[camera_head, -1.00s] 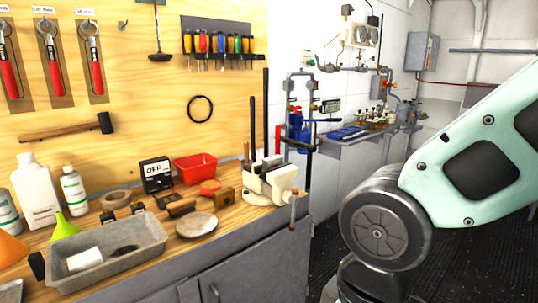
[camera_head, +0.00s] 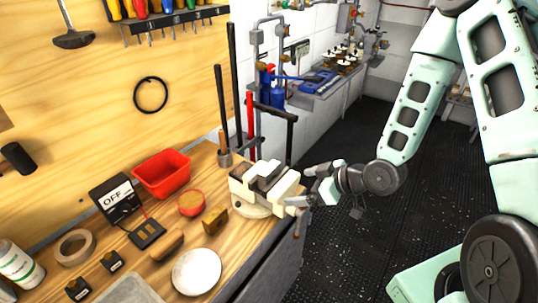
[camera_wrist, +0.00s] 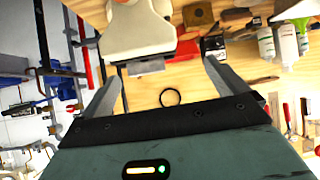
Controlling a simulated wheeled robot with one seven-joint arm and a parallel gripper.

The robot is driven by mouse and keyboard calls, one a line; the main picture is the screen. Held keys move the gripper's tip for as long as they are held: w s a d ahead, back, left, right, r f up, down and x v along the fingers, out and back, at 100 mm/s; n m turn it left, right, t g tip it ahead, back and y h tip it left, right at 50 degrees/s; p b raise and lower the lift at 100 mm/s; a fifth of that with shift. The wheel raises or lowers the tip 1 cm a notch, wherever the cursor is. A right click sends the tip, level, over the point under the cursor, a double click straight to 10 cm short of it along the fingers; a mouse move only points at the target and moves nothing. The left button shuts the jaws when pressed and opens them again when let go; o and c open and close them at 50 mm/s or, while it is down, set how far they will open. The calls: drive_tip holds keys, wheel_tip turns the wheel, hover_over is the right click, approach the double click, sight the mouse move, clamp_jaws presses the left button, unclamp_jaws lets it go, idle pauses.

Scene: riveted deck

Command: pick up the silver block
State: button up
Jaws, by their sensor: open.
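A cream bench vise (camera_head: 250,203) stands at the right end of the wooden bench. Silver-grey metal (camera_head: 270,170) shows between its jaws at the top; I cannot tell how much is the silver block and how much is jaw. In the wrist view, a grey block-like piece (camera_wrist: 146,66) shows at the cream vise body (camera_wrist: 138,33), in front of my fingers. My gripper (camera_head: 301,188) is just right of the vise, pointing left at it, fingers apart. In the wrist view its gripper fingers (camera_wrist: 163,72) are spread with nothing between them.
Two upright dark bars (camera_head: 233,95) stand behind the vise. A red bin (camera_head: 162,173), a meter marked OFF (camera_head: 115,198), a brass block (camera_head: 215,219) and a pale round dish (camera_head: 196,271) lie left of it. Dark floor (camera_head: 340,240) is open on the right.

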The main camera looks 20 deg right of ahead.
sight(269, 167)
drive_tip(key=w+t+b, duration=0.1)
drive_tip(key=b, duration=0.1)
drive_tip(key=w+r+b, duration=0.1)
drive_tip(key=b, duration=0.1)
drive_tip(key=w+m+t+b, duration=0.1)
drive_tip(key=shift+w+d+r+t+y+b, duration=0.2)
drive_tip(key=shift+w+d+t+y+b, duration=0.1)
drive_tip(key=shift+w+d+y+b, duration=0.1)
drive_tip(key=b, duration=0.3)
drive_tip(key=shift+a+f, duration=0.15)
drive_tip(key=shift+a, duration=0.15)
drive_tip(key=b+x, duration=0.4)
drive_tip(key=x, duration=0.3)
drive_tip(key=shift+w+a+b, duration=0.2)
drive_tip(key=shift+a+b, duration=0.05)
drive_tip(key=shift+b, duration=0.05)
drive_tip(key=shift+d+b+x, duration=0.2)
drive_tip(key=shift+b+x, duration=0.6)
drive_tip(key=shift+x, duration=1.8)
drive_tip(key=shift+w, duration=0.15)
drive_tip(key=c, duration=1.4)
drive_tip(key=shift+o, duration=0.2)
